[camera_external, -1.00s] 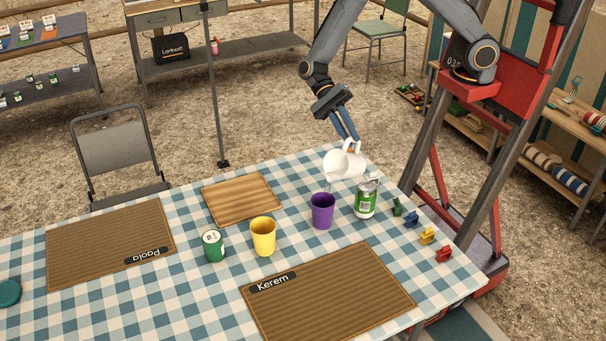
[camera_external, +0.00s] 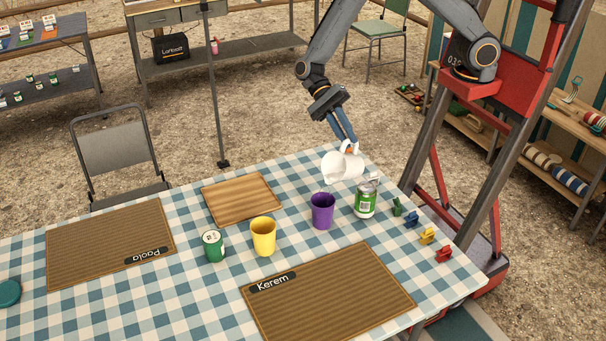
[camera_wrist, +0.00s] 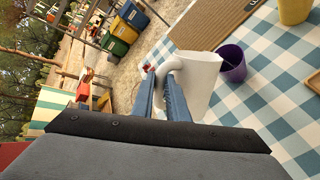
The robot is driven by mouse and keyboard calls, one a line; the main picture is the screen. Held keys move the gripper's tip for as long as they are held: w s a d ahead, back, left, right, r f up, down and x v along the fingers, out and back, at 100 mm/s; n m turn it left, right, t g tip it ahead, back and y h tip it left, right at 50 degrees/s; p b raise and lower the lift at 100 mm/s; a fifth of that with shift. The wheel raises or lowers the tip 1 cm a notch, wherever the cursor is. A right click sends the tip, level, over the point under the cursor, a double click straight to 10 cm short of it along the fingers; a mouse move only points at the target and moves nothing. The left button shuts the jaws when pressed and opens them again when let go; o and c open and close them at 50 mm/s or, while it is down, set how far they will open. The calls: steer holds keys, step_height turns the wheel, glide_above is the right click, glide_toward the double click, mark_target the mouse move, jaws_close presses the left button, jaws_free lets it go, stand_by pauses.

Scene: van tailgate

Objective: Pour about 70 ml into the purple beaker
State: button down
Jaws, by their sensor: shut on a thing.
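My gripper (camera_external: 349,145) is shut on the handle of a white jug (camera_external: 338,167). The jug is tilted toward the left, above and just behind the purple beaker (camera_external: 322,211), which stands upright on the checked cloth. In the wrist view the white jug (camera_wrist: 196,80) hangs between my fingers and partly covers the purple beaker (camera_wrist: 232,65). I cannot see the level inside the beaker, and no stream shows clearly now.
A green-labelled can (camera_external: 366,200) stands right of the beaker. A yellow cup (camera_external: 263,237) and a green tin (camera_external: 213,246) are to its left. A wooden board (camera_external: 242,198) and placemats (camera_external: 327,290) lie on the cloth.

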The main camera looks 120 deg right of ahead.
steer(key=shift+w+a+p, duration=0.1)
steer(key=shift+w+p, duration=0.25)
stand_by(0.8)
steer(key=shift+s+d+f+b, duration=0.15)
steer(key=shift+s+d+b, duration=0.1)
steer(key=shift+b, duration=0.4)
steer(key=shift+s+d+n+t+y+b, duration=0.3)
steer(key=shift+s+n, duration=0.1)
steer(key=shift+s, duration=0.15)
steer(key=shift+s+d+n+t+y+b, duration=0.2)
steer(key=shift+s+n+t+y, duration=0.15)
steer(key=shift+s, duration=0.2)
steer(key=shift+s+d+f+n+t+y+b, duration=0.25)
steer(key=shift+s+n+t, duration=0.1)
steer(key=shift+s, duration=0.3)
steer(key=shift+s+d+f+n+t+y+b, duration=0.1)
steer(key=shift+s+d+f+n+t+y, duration=0.2)
steer(key=shift+s, duration=0.4)
steer(key=shift+s+d+f+n+t+y+b, duration=0.1)
steer(key=shift+s+d+f+n+t+b, duration=0.1)
steer(key=shift+s+n, duration=0.35)
